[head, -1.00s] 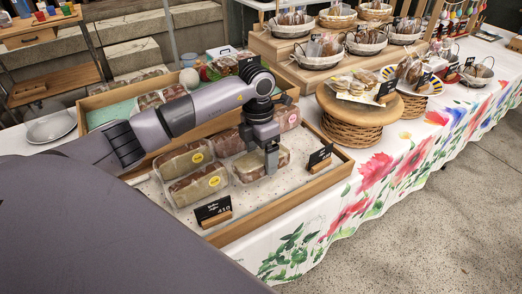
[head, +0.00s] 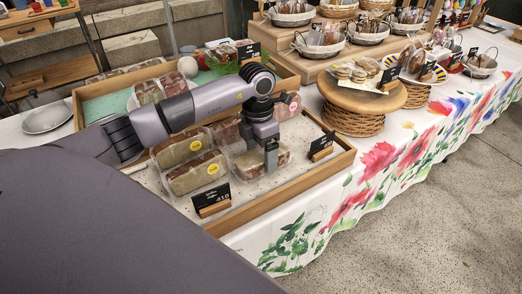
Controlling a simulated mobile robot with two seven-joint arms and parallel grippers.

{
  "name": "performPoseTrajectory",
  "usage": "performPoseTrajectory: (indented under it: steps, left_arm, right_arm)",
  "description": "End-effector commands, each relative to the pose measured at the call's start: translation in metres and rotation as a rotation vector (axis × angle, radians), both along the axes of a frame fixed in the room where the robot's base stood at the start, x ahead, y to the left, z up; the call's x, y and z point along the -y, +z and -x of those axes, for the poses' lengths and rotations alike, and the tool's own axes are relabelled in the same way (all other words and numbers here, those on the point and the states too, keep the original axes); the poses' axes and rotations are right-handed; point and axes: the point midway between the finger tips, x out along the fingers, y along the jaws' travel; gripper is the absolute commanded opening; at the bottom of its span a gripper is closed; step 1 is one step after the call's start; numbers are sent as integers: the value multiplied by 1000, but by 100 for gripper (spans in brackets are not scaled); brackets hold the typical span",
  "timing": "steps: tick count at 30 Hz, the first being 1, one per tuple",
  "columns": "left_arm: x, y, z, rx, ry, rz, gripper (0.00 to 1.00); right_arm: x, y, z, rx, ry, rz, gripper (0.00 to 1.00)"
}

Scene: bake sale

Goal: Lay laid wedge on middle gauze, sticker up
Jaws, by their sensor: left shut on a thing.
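My left gripper (head: 271,156) points down into the front wooden tray and is shut on a clear-wrapped wedge pack (head: 250,163). No sticker shows on the visible part of that pack, and the gripper covers some of it. I cannot tell whether it touches the tray floor. Two packs with yellow stickers, one nearer (head: 190,183) and one behind it (head: 170,155), lie to its left. Another pack (head: 224,131) lies behind, partly hidden by my arm, and one with a pink sticker (head: 284,110) lies at the back right. I cannot make out the gauze pieces. My right gripper is out of view.
Price cards stand at the front (head: 212,199) and right (head: 322,146) of the tray. A rear tray with a teal lining (head: 105,107) holds more packs. A round wooden stand (head: 352,94) is to the right. The tray's pale floor (head: 306,128) has some bare room.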

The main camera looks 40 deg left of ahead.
Motion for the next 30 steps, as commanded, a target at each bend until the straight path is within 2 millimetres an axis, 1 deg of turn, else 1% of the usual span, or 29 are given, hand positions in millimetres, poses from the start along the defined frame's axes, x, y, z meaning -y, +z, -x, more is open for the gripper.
performPoseTrajectory:
  steps: [18,19,20,30]
  left_arm:
    - [0,-10,0,1,1,0,74]
    - [0,-9,0,1,1,0,92]
    - [0,-9,0,1,1,0,100]
    - [0,-9,0,0,0,0,100]
  right_arm:
    - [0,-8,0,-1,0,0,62]
    - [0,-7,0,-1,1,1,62]
    - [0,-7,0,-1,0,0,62]
    - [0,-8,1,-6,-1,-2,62]
